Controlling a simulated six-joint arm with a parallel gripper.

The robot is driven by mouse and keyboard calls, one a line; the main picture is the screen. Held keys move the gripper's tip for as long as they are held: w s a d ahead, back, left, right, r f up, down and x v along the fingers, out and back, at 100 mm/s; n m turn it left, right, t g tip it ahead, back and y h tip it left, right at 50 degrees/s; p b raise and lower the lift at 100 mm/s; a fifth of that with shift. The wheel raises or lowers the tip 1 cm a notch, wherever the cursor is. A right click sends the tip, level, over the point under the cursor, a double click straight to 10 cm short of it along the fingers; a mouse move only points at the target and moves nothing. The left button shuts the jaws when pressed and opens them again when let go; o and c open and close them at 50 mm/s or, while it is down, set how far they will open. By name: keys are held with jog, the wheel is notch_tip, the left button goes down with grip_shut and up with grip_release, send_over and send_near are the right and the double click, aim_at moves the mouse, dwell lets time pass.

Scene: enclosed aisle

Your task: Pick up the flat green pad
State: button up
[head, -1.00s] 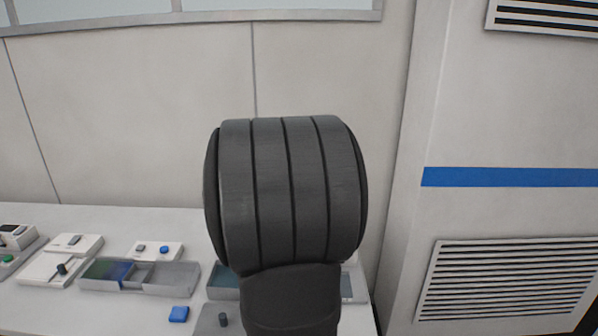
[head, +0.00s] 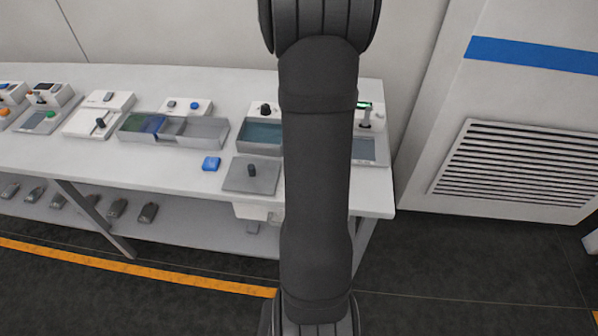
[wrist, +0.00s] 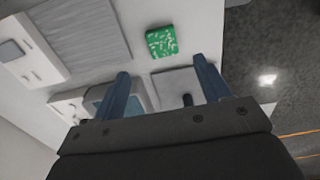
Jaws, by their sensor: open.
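The flat green pad (wrist: 162,41) is a small square with white flecks, lying on the pale table top in the wrist view. I do not see it in the head view. My gripper (wrist: 160,68) shows in the wrist view as two blue-grey fingers spread apart with nothing between them. In that picture the pad appears just beyond the fingertips, between their lines. I cannot tell the exact distance.
A grey plate with a black knob (head: 250,175) lies near the table's front edge. A grey compartment tray (head: 173,131) and several small devices stand behind. A grey panel device (head: 370,150) is at the right end.

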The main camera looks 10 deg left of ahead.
jog(key=f, duration=0.9)
jog(key=shift+s+a, duration=0.1)
jog(key=shift+s, duration=0.1)
jog(key=c, duration=1.1)
